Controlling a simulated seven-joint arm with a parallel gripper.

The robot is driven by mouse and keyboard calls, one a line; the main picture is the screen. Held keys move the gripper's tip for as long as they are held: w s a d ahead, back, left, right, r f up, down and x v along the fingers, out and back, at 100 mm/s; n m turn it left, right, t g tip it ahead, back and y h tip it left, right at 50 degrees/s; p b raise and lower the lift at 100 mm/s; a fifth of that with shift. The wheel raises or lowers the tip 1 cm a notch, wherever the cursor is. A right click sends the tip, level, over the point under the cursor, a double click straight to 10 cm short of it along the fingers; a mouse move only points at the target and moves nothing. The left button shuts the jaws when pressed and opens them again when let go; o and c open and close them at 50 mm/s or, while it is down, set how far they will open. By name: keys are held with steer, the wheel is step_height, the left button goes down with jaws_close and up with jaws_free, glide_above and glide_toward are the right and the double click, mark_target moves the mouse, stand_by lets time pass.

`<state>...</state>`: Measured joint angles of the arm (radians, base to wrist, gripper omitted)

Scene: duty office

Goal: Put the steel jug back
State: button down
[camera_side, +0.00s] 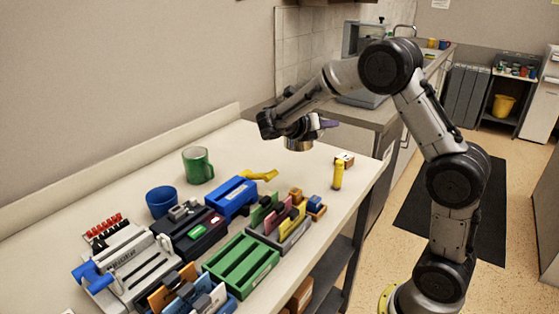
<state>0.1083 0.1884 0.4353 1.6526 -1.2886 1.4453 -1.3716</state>
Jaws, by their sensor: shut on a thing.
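My gripper (296,131) is over the far end of the white table, pointing down. It is shut on a small shiny metal vessel, the steel jug (299,145), whose lower part shows below the fingers. The jug looks upright; its upper part and handle are hidden by the gripper. I cannot tell for sure whether its base touches the table or hangs a little above it.
A green mug (198,166), blue cup (161,201), blue tray (231,199), green tray (241,265) and card holder (279,228) crowd the table's near half. A yellow bottle (338,175) stands near the right edge. The far left tabletop is clear.

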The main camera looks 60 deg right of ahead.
steer(key=w+d+f, duration=0.2)
steer(key=w+f, duration=0.2)
steer(key=w+d+f, duration=0.3)
steer(key=w+f, duration=0.1)
steer(key=w+d+f, duration=0.2)
steer(key=w+f, duration=0.2)
steer(key=shift+d+f, duration=0.25)
steer(key=shift+f, duration=0.05)
steer(key=c, duration=1)
jaws_free()
